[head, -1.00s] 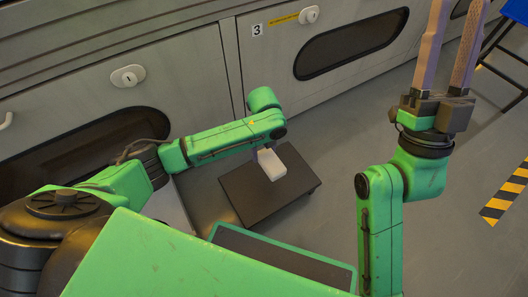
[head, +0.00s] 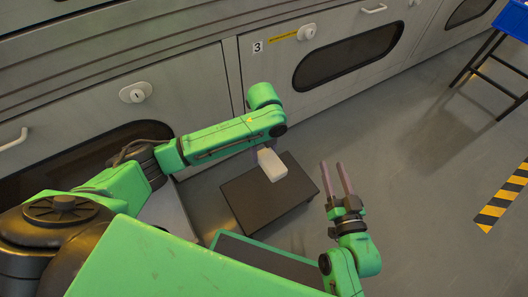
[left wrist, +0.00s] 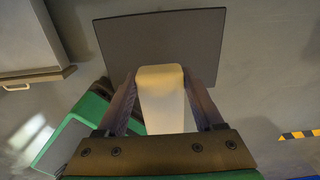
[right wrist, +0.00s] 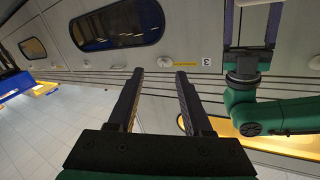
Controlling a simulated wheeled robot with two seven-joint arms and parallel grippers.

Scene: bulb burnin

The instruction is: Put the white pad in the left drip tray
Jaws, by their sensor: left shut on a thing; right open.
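The white pad (head: 276,166) is a pale block with rounded edges. My left gripper (left wrist: 160,80) is shut on it, with one finger along each side in the left wrist view. In the head view the pad hangs over the far part of a low dark table (head: 250,205); I cannot tell how high above it. The arm hides most of the left fingers there. My right gripper (head: 331,168) is open and empty, to the right of the low table, and its parted fingers also show in the right wrist view (right wrist: 158,72). I cannot make out a drip tray in any view.
A grey cabinet wall with dark windows (head: 348,54) and white knobs runs behind the low table. A blue bin (head: 514,18) on a dark stand is at the upper right. Yellow-black tape (head: 500,203) marks the floor at right. The floor between is clear.

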